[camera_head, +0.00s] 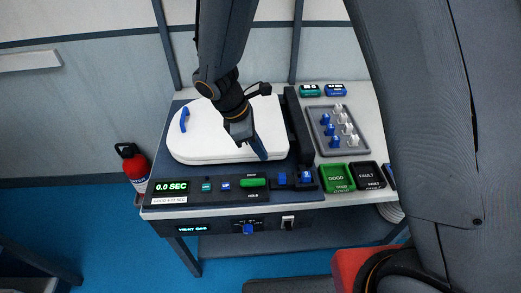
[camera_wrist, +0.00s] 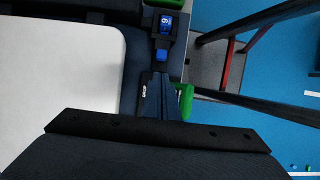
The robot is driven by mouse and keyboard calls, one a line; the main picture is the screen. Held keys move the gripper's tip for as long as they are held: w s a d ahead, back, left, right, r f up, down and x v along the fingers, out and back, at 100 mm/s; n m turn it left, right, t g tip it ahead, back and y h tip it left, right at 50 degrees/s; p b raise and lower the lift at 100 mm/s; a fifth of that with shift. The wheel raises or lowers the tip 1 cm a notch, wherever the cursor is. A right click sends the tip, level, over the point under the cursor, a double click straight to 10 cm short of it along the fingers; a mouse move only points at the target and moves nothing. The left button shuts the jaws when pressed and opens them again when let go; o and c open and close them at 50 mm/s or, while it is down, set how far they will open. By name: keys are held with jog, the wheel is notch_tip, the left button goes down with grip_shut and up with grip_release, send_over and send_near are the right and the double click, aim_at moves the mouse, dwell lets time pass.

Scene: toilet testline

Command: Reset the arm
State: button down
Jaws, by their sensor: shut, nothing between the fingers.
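My arm comes down from the top of the head view. My gripper (camera_head: 262,154) points down over the front right part of the white toilet lid (camera_head: 205,138), and its fingers are shut and empty. In the wrist view my gripper (camera_wrist: 160,85) shows as two dark fingers pressed together, with a green part (camera_wrist: 186,100) of the panel partly hidden behind them. The lid lies closed, with a blue handle (camera_head: 184,119) at its left. Whether the fingertips touch anything I cannot tell.
The front panel has a display (camera_head: 171,187) reading 0.0 SEC and a green bar (camera_head: 253,183). To the right are a grey tray (camera_head: 338,130) with blue and white parts, a green GOOD bin (camera_head: 337,178) and a black FAULT bin (camera_head: 367,175). A red extinguisher (camera_head: 133,163) stands left.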

jog(key=shift+d, duration=0.1)
jog(key=s+d+m+y+b, duration=0.2)
jog(key=s+d+m+b, duration=0.1)
jog(key=d+m, duration=0.5)
jog(key=s+d+r+m+t+y+b, duration=0.1)
jog(key=s+d+m+y+b, duration=0.1)
jog(key=d+m+b, duration=0.3)
jog(key=shift+s+d+m, duration=0.45)
jog(key=shift+d+m, duration=1.3)
jog(key=shift+m, duration=0.95)
